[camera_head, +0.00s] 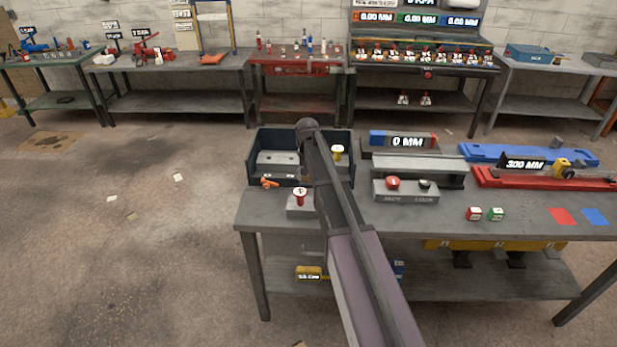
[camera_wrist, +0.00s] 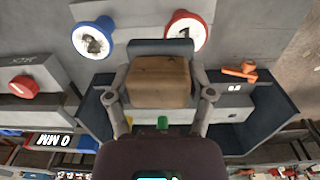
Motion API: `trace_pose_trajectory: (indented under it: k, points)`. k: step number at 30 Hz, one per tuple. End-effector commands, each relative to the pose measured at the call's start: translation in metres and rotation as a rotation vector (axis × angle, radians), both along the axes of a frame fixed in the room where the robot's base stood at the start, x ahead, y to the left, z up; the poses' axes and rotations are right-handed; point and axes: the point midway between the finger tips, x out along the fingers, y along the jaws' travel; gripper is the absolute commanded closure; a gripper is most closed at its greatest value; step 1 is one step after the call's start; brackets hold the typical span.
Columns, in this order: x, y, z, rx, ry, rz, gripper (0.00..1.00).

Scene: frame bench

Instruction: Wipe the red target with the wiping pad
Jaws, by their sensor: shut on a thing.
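My gripper (camera_wrist: 160,98) is shut on a brown block-shaped wiping pad (camera_wrist: 158,82), with one finger at each side of it. In the wrist view the pad is over the dark tray. The red target, a red-rimmed disc (camera_wrist: 187,32) with a white face and a dark mark, lies beyond the pad, apart from it in the picture. In the head view a red-topped piece (camera_head: 300,196) on a grey block at the bench's left front looks like the same target. My arm hides the gripper and pad there. A blue-rimmed disc (camera_wrist: 93,38) with a dark smudge is beside it.
The dark blue tray (camera_head: 262,150) holds grey blocks. An orange clamp-like part (camera_wrist: 240,71) lies near the red target. A grey button box (camera_head: 405,192), two small cubes (camera_head: 473,213) and flat red and blue squares (camera_head: 561,216) are to the right on the bench.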

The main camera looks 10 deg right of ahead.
Motion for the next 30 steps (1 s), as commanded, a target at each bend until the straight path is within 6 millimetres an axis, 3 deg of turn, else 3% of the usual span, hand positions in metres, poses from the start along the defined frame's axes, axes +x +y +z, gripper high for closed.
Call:
trace_pose_trajectory:
  k: [9, 24, 30]
  points:
    - [0.0, 0.0, 0.025, 0.0, 0.0, 0.0, 0.88]
    - [0.0, 0.0, 0.028, 0.0, 0.0, 0.0, 0.88]
    - [0.0, 0.0, 0.037, 0.0, 0.0, 0.0, 0.88]
